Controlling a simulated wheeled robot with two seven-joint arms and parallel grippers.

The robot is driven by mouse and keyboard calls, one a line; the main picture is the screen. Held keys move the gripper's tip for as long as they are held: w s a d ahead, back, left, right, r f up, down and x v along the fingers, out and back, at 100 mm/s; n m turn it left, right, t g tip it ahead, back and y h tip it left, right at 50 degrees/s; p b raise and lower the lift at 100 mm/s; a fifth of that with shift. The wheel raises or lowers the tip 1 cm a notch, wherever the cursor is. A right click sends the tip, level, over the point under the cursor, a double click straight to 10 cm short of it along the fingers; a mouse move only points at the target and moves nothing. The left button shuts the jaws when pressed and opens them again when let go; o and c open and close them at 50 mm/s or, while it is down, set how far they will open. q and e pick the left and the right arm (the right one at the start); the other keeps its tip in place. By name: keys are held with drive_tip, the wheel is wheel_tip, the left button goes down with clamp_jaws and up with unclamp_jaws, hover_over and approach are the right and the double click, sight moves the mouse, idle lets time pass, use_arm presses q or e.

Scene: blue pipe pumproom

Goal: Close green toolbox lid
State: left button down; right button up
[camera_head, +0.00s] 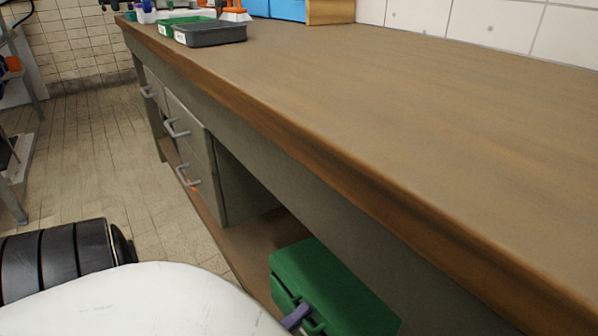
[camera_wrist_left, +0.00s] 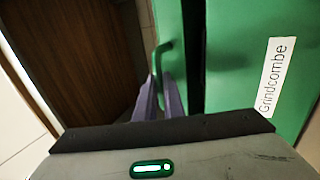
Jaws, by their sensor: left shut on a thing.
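The green toolbox (camera_head: 335,285) sits on the low shelf under the workbench, at the bottom of the head view. A green handle (camera_wrist_left: 164,50) shows on its near side in the left wrist view. My left gripper (camera_head: 297,318) has purple fingers and is at the toolbox's near side. In the left wrist view its fingers (camera_wrist_left: 162,97) are shut on the handle. A dark gap runs between the green panel with the handle and the green part with a white "Grindcombe" label (camera_wrist_left: 272,75). The toolbox's inside is hidden. My right gripper is out of view.
The long wooden worktop (camera_head: 400,120) overhangs the shelf and toolbox. Grey drawers (camera_head: 190,145) with handles stand left of the toolbox. A dark tray (camera_head: 210,33) sits at the worktop's far end. The tiled floor (camera_head: 95,150) is open in front.

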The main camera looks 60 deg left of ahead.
use_arm(q)
drive_tip(key=shift+d+f, duration=0.1)
drive_tip(key=shift+f, duration=0.45)
drive_tip(key=c, duration=2.2)
unclamp_jaws()
drive_tip(key=shift+o, duration=0.2)
